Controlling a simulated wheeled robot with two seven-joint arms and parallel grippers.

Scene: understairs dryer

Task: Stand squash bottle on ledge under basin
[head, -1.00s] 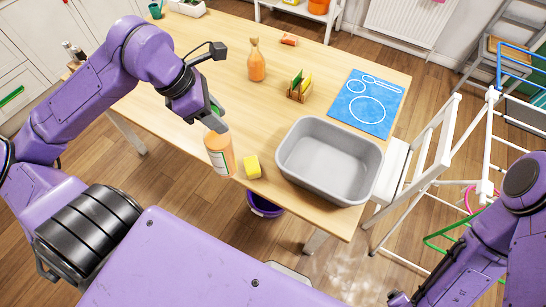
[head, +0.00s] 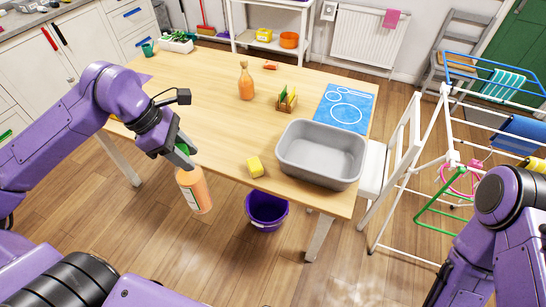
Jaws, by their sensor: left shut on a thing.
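The squash bottle (head: 196,191), orange with a pale label and a green cap, hangs slightly tilted in front of the table's near edge. My left gripper (head: 184,158) is shut on its top end and holds it above the floor. The grey basin (head: 321,153) stands on the right part of the wooden table. Under the table I see a lower purple bucket (head: 267,210), but I cannot make out a ledge. My right arm shows at the lower right; its gripper is out of the picture.
A yellow sponge (head: 255,167) lies near the front edge of the table (head: 215,115). An orange carafe (head: 246,82), a rack (head: 287,99) and a blue mat (head: 344,107) stand or lie farther back. A white chair (head: 390,160) and drying rack (head: 415,195) block the right. Floor at front is clear.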

